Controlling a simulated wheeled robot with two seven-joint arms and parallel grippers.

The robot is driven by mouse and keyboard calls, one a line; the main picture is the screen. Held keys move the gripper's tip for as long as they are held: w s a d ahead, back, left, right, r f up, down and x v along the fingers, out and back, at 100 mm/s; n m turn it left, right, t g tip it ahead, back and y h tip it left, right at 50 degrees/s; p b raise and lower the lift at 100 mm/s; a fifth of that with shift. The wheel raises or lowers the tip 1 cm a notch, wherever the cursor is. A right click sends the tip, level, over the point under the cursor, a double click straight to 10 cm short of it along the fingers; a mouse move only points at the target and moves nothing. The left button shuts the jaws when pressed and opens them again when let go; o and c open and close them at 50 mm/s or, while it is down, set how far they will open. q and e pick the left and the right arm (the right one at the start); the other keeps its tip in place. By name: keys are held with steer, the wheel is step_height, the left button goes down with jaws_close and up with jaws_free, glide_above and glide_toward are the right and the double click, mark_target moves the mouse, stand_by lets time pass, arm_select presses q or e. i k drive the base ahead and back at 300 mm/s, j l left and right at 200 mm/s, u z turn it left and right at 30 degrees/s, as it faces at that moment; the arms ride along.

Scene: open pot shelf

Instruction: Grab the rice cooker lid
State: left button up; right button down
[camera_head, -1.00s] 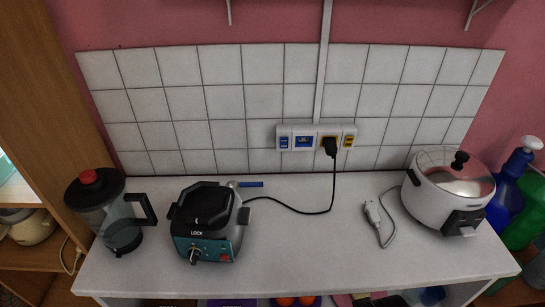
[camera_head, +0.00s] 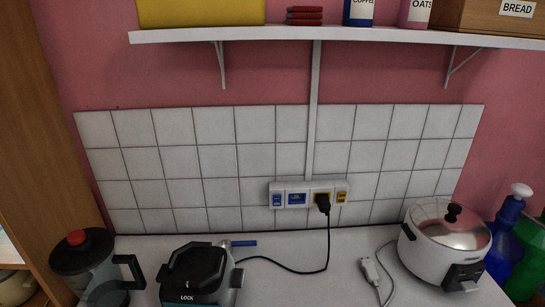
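The rice cooker (camera_head: 431,257) is white and stands upright at the right end of the counter. Its lid (camera_head: 452,226) is shiny and see-through with a black knob (camera_head: 454,209), and it sits on top of the cooker. A dark switch panel shows on the cooker's front. Neither of my grippers is in the head view.
A black lidded appliance (camera_head: 197,270) marked LOCK and a blender-like jug (camera_head: 85,265) stand on the left. A loose white plug (camera_head: 371,271) lies left of the cooker. Bottles (camera_head: 509,229) stand on the right. A wall shelf (camera_head: 340,35) overhangs.

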mark_target(450, 224)
steer(key=z, duration=1.25)
steer(key=i+l+u, duration=0.15)
steer(key=l+u, duration=0.2)
steer(key=i+l+u, duration=0.15)
steer(key=u, duration=0.15)
steer(key=l, duration=0.1)
